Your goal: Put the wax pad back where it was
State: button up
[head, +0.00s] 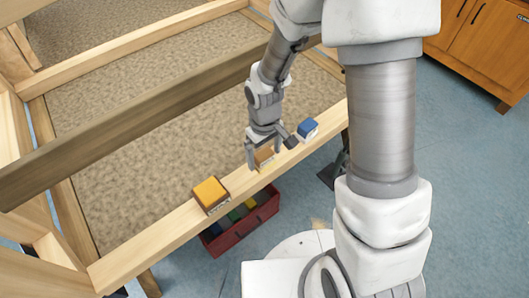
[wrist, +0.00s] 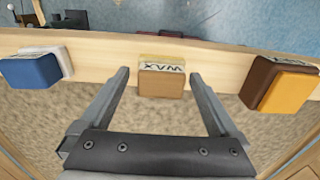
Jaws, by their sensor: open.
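The wax pad (wrist: 161,83) is a tan block with a pale label marked WAX, seen inverted in the wrist view. It rests on the wooden beam (wrist: 218,66), between a blue block and a yellow-orange block. In the head view the wax pad (head: 263,156) is partly hidden by my gripper (head: 269,153). My gripper is open, with one finger to each side of the pad. In the wrist view gaps show between both fingers and the pad, so nothing is held.
A blue block (head: 307,128) and a yellow-orange and brown block (head: 211,194) sit on the same beam. A red crate (head: 236,236) with several coloured blocks stands on the floor below. A darker rail (head: 120,138) crosses behind the arm, over tan carpet-like panelling.

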notch_tip(320, 180, up, 12)
jog(key=p, duration=0.3)
notch_tip(320, 180, up, 14)
jog(key=m+t, duration=0.3)
jog(key=m, duration=0.1)
send_over(264, 153)
jog(key=s+d, duration=0.5)
jog(key=d, duration=0.2)
jog(key=s+d+r+m+t, duration=0.2)
jog(key=s+d+r, duration=0.1)
jog(key=s+r, duration=0.2)
jog(key=shift+s+d+r+m+t, duration=0.3)
jog(key=shift+s+d+r+m, duration=0.1)
jog(key=shift+s, duration=0.8)
notch_tip(264, 153, up, 8)
jog(key=p, duration=0.8)
jog(key=shift+f, duration=0.1)
